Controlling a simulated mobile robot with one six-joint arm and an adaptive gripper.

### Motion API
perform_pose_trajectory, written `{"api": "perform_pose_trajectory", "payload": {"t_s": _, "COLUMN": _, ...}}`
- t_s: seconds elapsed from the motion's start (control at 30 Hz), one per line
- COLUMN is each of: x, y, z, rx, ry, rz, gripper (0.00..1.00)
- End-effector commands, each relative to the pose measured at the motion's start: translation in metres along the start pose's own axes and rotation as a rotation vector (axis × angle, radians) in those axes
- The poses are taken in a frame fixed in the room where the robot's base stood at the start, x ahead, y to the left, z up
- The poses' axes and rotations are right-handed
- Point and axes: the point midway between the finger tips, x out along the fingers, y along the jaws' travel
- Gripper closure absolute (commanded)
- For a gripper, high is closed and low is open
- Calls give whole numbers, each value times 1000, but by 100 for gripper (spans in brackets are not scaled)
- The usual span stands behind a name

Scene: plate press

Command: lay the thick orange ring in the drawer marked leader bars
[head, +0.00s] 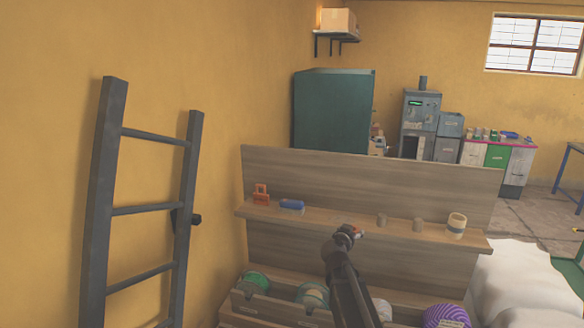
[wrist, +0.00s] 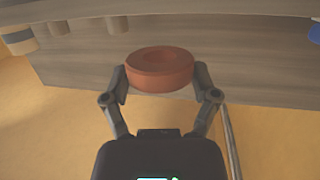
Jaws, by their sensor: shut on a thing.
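The thick orange ring (wrist: 160,70) is between the two fingers of my gripper (wrist: 160,80) in the wrist view. The gripper is shut on it and holds it in front of the wooden rack. I see no drawer that I can read as leader bars. A cabinet with a green front (head: 497,155) stands far back right, with labels too small to read.
A ladder (head: 150,210) leans at left. A white heap (head: 525,285) is at right. Floor (head: 515,205) shows beyond.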

Motion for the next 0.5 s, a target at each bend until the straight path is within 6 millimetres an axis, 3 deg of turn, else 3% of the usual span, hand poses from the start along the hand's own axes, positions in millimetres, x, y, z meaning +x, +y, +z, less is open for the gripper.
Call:
{"api": "perform_pose_trajectory", "payload": {"t_s": 0.03, "x": 2, "y": 0, "z": 12, "rx": 0, "ry": 0, "rz": 0, "gripper": 75}}
{"api": "perform_pose_trajectory", "payload": {"t_s": 0.5, "x": 14, "y": 0, "z": 70, "rx": 0, "ry": 0, "rz": 0, "gripper": 75}}
